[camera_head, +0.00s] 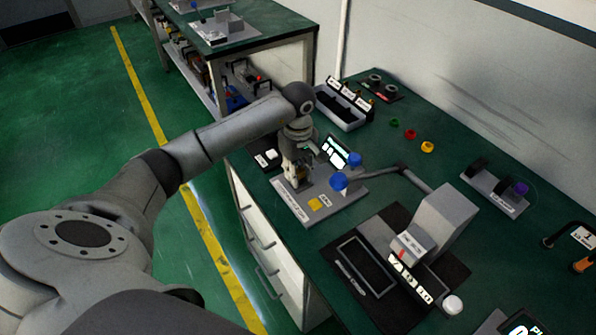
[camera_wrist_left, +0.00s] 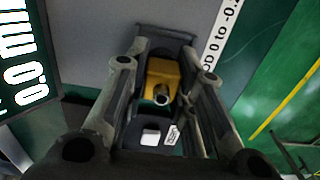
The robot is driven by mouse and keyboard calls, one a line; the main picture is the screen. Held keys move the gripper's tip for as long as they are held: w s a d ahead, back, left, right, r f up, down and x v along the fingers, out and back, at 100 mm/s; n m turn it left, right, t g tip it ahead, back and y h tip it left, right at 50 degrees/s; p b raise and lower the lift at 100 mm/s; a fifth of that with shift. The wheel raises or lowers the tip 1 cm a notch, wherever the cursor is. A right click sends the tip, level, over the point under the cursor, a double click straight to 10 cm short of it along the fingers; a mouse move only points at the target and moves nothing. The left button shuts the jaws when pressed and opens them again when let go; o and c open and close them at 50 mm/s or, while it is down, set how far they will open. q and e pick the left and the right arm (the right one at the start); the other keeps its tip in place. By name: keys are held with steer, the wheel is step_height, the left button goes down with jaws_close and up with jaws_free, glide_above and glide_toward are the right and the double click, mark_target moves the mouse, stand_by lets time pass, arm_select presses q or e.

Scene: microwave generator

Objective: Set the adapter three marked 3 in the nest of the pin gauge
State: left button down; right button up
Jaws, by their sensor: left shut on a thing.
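The pin gauge (camera_head: 297,209) is a grey plate with a lit display (camera_head: 335,152) and two blue knobs (camera_head: 339,181) on the bench. My left gripper (camera_head: 295,184) is over the plate's left back part, pointing down. In the left wrist view its fingers (camera_wrist_left: 162,95) are shut on a yellow, brass-coloured adapter (camera_wrist_left: 163,74) with a round metal end. I cannot read a 3 on it. The nest is hidden by the gripper, and I cannot tell whether the adapter touches it. The gauge's display (camera_wrist_left: 28,90) shows 0.0 at the left wrist view's edge. My right gripper is not in view.
A grey block device (camera_head: 440,220) stands to the right. A labelled black tray (camera_head: 340,108) and small coloured rings (camera_head: 427,147) lie behind. A small black plate with a white block (camera_head: 270,155) is left of the gripper.

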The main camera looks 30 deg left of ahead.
arm_select(q)
steer(key=shift+f, duration=0.25)
steer(key=c, duration=1.2)
jaws_free()
steer(key=shift+c, duration=0.2)
steer(key=shift+r, duration=0.15)
steer(key=shift+r+p, duration=0.5)
steer(key=shift+p, duration=0.05)
step_height(320, 180, up, 10)
steer(key=b, duration=0.2)
steer(key=shift+r+b, duration=0.25)
steer(key=shift+b, duration=0.15)
steer(key=shift+r, duration=0.75)
